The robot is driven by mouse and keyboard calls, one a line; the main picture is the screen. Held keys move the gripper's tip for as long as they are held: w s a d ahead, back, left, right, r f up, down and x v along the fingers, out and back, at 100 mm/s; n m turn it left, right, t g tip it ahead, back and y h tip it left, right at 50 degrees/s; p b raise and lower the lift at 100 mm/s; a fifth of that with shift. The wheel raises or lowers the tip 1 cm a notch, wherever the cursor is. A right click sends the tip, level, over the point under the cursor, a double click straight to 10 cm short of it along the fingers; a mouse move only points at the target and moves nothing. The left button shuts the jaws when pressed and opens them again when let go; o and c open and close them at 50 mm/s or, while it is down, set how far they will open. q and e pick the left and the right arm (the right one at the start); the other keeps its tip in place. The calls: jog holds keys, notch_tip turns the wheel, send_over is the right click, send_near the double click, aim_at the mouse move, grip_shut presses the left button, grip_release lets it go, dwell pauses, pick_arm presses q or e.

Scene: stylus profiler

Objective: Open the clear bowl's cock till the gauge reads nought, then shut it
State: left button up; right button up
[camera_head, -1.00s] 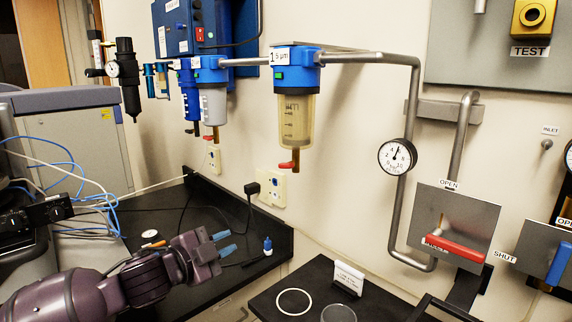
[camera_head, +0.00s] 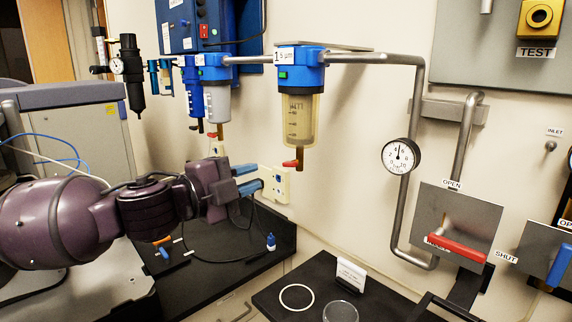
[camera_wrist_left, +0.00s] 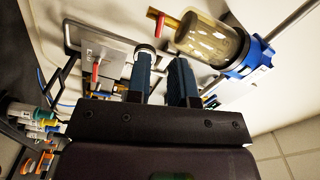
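The clear bowl (camera_head: 300,120) hangs under a blue filter head on the wall pipe, with yellowish contents. Its cock (camera_head: 292,163), a red lever on a brass stem, is at the bowl's foot. The bowl (camera_wrist_left: 213,42) and red cock (camera_wrist_left: 154,14) also show in the left wrist view. The round white gauge (camera_head: 399,156) is on the pipe to the right; its needle points roughly upward, its exact reading too small to tell. My left gripper (camera_head: 254,178) is left of the cock and a little lower, apart from it. Its blue fingers are open and empty. My right gripper is out of view.
Other filter bowls (camera_head: 215,103) hang to the left. A red lever (camera_head: 457,249) on a plate marked OPEN and SHUT is at right. A black bench (camera_head: 225,285) lies below my arm; a black table (camera_head: 375,300) with a white ring and card stands at front.

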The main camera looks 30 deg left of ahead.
aim_at(287, 165)
pick_arm(q)
jog(key=shift+p+x, duration=1.2)
jog(key=shift+x, duration=3.4)
grip_shut()
